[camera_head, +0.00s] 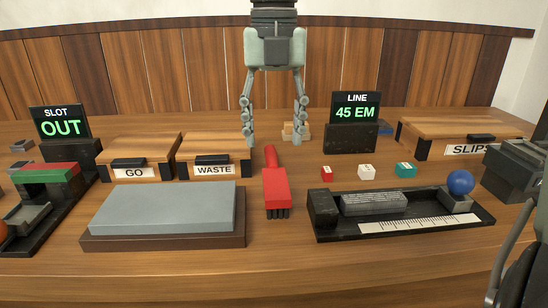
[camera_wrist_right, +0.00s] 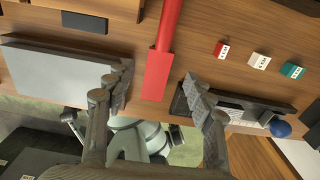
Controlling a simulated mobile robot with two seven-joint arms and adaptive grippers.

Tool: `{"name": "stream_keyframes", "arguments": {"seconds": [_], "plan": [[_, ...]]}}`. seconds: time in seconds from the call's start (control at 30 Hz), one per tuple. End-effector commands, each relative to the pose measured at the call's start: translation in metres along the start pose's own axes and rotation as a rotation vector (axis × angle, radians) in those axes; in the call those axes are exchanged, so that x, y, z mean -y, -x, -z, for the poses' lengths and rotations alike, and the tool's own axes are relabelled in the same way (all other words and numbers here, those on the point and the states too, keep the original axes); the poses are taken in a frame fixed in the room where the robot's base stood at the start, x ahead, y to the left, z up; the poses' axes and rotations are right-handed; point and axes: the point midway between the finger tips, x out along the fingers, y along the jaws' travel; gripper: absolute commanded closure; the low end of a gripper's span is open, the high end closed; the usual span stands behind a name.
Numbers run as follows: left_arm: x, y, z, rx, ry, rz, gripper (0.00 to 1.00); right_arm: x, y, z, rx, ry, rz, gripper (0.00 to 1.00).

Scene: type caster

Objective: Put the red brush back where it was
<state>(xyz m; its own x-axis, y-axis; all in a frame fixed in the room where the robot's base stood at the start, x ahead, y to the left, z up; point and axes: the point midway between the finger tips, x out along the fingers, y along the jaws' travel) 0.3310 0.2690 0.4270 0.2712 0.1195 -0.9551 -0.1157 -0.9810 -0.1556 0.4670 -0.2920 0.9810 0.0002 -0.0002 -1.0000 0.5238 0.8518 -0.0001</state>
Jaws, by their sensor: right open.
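The red brush (camera_head: 275,188) lies on the wooden table, its handle pointing away and its dark bristles toward the near edge. It lies between the grey slab and the black tray. My right gripper (camera_head: 274,142) hangs from above with its two fingers spread, lined up with the handle end. In the right wrist view the brush (camera_wrist_right: 158,72) runs between the open fingers (camera_wrist_right: 157,78), apart from both. The far end of its handle runs out of that view. My left gripper is not in view.
Left of the brush is a grey slab (camera_head: 165,210) on a wooden base. Right is a black tray (camera_head: 335,230) with a ruler and blue ball (camera_head: 460,182). Red (camera_head: 326,173), white (camera_head: 366,172) and teal (camera_head: 405,169) cubes stand behind it. A WASTE box (camera_head: 215,150) stands behind the slab.

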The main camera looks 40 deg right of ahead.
Motion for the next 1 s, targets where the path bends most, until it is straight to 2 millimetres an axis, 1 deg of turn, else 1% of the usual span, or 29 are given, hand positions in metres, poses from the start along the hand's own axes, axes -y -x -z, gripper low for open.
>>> {"name": "stream_keyframes", "arguments": {"seconds": [0.03, 0.1, 0.2, 0.3, 0.8, 1.0], "plan": [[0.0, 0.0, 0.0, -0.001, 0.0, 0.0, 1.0, 0.0, 0.01, 0.0, 0.003, 0.0, 0.0, 0.46], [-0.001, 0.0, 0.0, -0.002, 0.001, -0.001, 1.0, 0.0, 0.021, -0.001, 0.003, -0.001, 0.0, 0.46], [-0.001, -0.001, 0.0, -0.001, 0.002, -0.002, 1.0, 0.0, 0.031, 0.0, 0.0, 0.0, 0.0, 0.46], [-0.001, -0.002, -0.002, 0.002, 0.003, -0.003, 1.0, 0.0, 0.036, 0.0, 0.0, 0.001, 0.001, 0.46], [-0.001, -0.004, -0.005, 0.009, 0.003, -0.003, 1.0, 0.0, 0.037, 0.0, -0.001, 0.001, 0.0, 0.46], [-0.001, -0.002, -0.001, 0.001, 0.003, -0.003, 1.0, 0.0, 0.037, 0.0, -0.001, 0.001, 0.0, 0.46]]}}
